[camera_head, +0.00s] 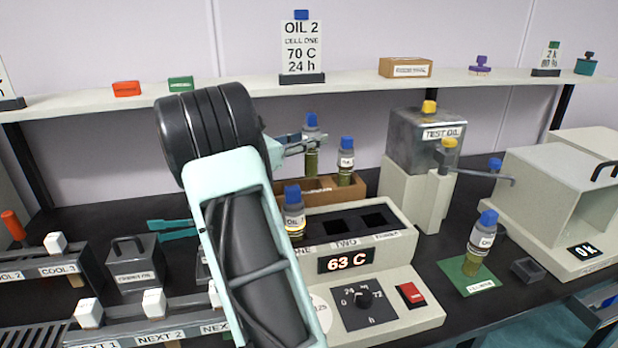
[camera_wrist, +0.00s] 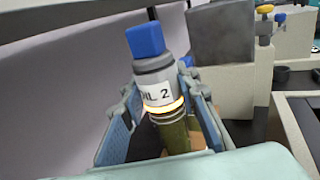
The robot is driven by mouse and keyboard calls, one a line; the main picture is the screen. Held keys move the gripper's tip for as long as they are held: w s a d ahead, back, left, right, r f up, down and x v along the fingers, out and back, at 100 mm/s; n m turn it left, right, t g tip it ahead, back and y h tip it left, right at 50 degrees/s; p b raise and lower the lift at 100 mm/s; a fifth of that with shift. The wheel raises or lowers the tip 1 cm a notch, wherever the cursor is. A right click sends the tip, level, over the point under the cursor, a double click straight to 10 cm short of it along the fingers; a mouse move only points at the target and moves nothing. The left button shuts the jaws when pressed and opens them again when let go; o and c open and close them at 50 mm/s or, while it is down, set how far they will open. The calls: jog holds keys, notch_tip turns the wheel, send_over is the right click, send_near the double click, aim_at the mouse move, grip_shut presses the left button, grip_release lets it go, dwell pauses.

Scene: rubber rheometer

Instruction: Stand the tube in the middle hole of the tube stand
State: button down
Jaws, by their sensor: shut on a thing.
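The tube (camera_head: 311,160) has a blue cap, a grey collar and a dark olive body. In the wrist view the tube (camera_wrist: 160,90) shows a white label ending in "L 2" and a bright yellow ring below it. My gripper (camera_head: 300,141) is shut on the tube near its collar; the blue fingers (camera_wrist: 165,112) flank it in the wrist view. The brown tube stand (camera_head: 350,192) is behind the heater block, with another blue-capped tube (camera_head: 346,162) standing at its right. The held tube looks about upright over or in the stand; its lower end and the holes are hidden.
The heater block (camera_head: 405,238) in front reads 63 C and holds a blue-capped tube (camera_head: 293,212) at left, beside two empty wells. A grey "TEST OIL" tank (camera_head: 425,150) stands right of the stand. Another tube (camera_head: 482,245) stands on a green mat (camera_head: 452,268).

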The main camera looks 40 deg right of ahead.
aim_at(304, 164)
notch_tip(304, 164, down, 7)
jog(key=shift+r+b, duration=0.1)
jog(key=shift+b, duration=0.5)
jog(key=shift+f, duration=0.2)
jog(key=c, duration=1.5)
grip_release()
jog(key=shift+r, duration=0.15)
jog(key=a, duration=0.4)
jog(key=w+a+p, duration=0.1)
jog(key=a, duration=0.7)
jog(key=shift+w, duration=0.2)
